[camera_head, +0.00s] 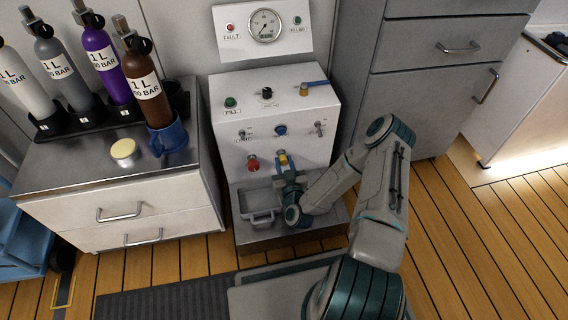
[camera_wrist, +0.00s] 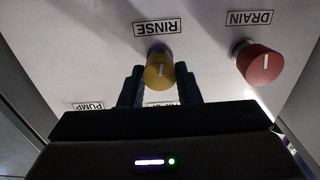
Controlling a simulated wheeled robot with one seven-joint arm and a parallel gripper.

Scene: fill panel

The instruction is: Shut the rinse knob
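The yellow rinse knob (camera_wrist: 159,72) sits under the upside-down RINSE label (camera_wrist: 157,27) in the wrist view, its white mark nearly in line with the picture's vertical. In the head view the rinse knob (camera_head: 282,157) is on the lower front of the white panel (camera_head: 276,125). My gripper (camera_wrist: 159,80) has one dark finger on each side of the knob, with no clear gap at either side, so it looks shut on it. In the head view my gripper (camera_head: 287,172) reaches the knob from below.
The red drain knob (camera_wrist: 259,64) is close beside the rinse knob; it also shows in the head view (camera_head: 253,163). A grey sink tray (camera_head: 260,220) lies below. Several bottles and a cabinet (camera_head: 120,215) stand at the left. Grey drawers (camera_head: 440,100) stand at the right.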

